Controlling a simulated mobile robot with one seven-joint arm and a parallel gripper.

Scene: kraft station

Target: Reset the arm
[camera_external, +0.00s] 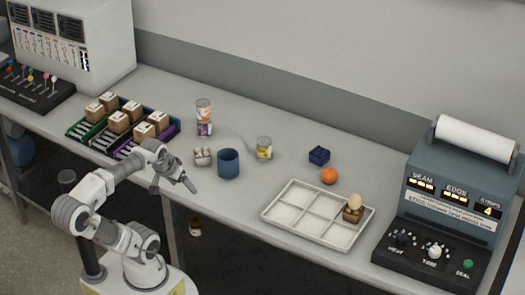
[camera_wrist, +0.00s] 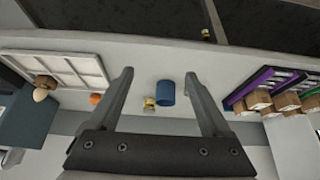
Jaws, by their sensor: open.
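My gripper (camera_external: 187,183) is in the air at the front edge of the counter, left of the blue cup (camera_external: 228,163). It is empty. In the wrist view my gripper (camera_wrist: 159,73) has its two fingers spread wide. The blue cup (camera_wrist: 166,92) and a yellow can (camera_wrist: 149,103) appear between the fingers but lie well beyond them. My arm reaches up from its base at the lower left, bent at the elbow.
Bins with brown boxes (camera_external: 117,123) stand left; stacked cans (camera_external: 204,118) and a grey lumpy item (camera_external: 203,156) are near the cup. A divided white tray (camera_external: 285,216) holds a brown box (camera_external: 352,214) with an egg-shaped thing on top. A sealing machine (camera_external: 450,200) stands right.

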